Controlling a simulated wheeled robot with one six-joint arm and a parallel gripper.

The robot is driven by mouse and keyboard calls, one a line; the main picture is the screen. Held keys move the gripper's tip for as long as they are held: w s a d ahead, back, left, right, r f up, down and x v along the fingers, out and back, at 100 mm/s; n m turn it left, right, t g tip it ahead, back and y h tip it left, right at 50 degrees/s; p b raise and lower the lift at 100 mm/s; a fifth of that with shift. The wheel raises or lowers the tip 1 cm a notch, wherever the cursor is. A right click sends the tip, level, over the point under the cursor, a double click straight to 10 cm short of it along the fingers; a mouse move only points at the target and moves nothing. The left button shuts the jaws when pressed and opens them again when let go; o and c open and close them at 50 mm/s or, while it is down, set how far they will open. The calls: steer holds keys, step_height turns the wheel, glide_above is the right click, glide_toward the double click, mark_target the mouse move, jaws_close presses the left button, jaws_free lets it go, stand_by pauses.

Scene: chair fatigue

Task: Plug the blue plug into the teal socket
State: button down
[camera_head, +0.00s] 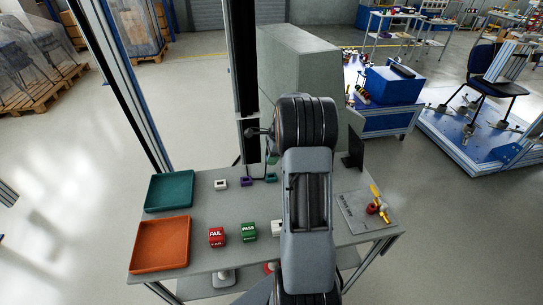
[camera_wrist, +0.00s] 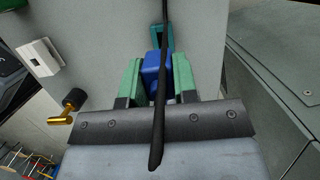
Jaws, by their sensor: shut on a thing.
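In the wrist view my gripper (camera_wrist: 157,80) is shut on the blue plug (camera_wrist: 155,67), which sits between its two green fingers. A black cable (camera_wrist: 164,100) runs across the plug and gripper toward the camera. The teal socket (camera_wrist: 154,36) shows directly beyond the plug, and the plug's far end is close to it. I cannot tell whether they touch. In the head view the teal socket (camera_head: 271,178) is at the back of the grey table, just left of my arm.
A purple socket (camera_head: 246,181) and a white one (camera_head: 220,184) stand left of the teal one. Teal tray (camera_head: 149,203), orange tray (camera_head: 135,262), red FAIL block (camera_head: 216,237) and green PASS block (camera_head: 248,231) are at left. A brass valve (camera_head: 379,201) lies at right.

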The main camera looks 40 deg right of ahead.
steer(key=shift+f+b, duration=1.3)
steer(key=shift+f, duration=1.15)
steer(key=shift+f, duration=1.2)
stand_by(0.6)
steer(key=c, duration=0.8)
jaws_free()
steer(key=shift+r, duration=0.1)
steer(key=v, duration=1.3)
steer(key=shift+r, duration=0.3)
steer(key=shift+d, duration=0.1)
